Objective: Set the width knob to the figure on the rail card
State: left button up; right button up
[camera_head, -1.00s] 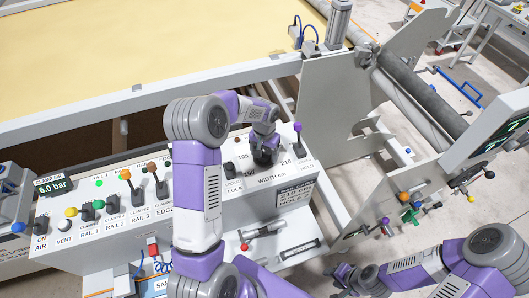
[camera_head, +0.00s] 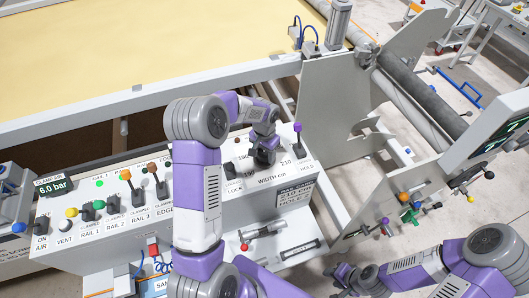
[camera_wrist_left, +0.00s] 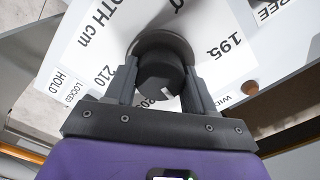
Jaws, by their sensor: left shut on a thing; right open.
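The width knob (camera_wrist_left: 160,72) is a dark round knob on the sloped white panel. In the left wrist view, my left gripper (camera_wrist_left: 160,90) is shut on it, with one finger on each side. Figures including 195 and 210 stand around it; its pointer setting cannot be read clearly. In the head view, my left gripper (camera_head: 263,154) covers most of the knob. The rail card (camera_head: 296,197) is on the panel's front face below and appears to read 210 cm, with smaller text unclear. My right gripper (camera_head: 345,277) is open and empty at the bottom, away from the panel.
A purple-topped lever (camera_head: 298,135) stands just right of the knob, by the HOLD label. Several clamp levers, including an orange-topped one (camera_head: 126,181), stand on the panel's left. A grey upright plate (camera_head: 335,115) rises behind the panel's right end.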

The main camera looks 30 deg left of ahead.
aim_at(264, 153)
pick_arm(q)
jog(key=m, duration=0.5)
jog(key=shift+p, duration=0.35)
jog(key=m+p, duration=0.1)
jog(key=m, duration=0.4)
jog(key=shift+r+m, duration=0.1)
jog(key=shift+m, duration=0.3)
jog(key=m+p, duration=0.1)
jog(key=m, duration=0.4)
jog(key=shift+m+p, duration=0.3)
jog(key=m+p, duration=0.1)
jog(key=m, duration=0.4)
jog(key=shift+m+p, duration=0.3)
jog(key=shift+p, duration=0.05)
jog(key=o, duration=1)
notch_tip(264, 153, up, 8)
jog(key=shift+f, duration=0.25)
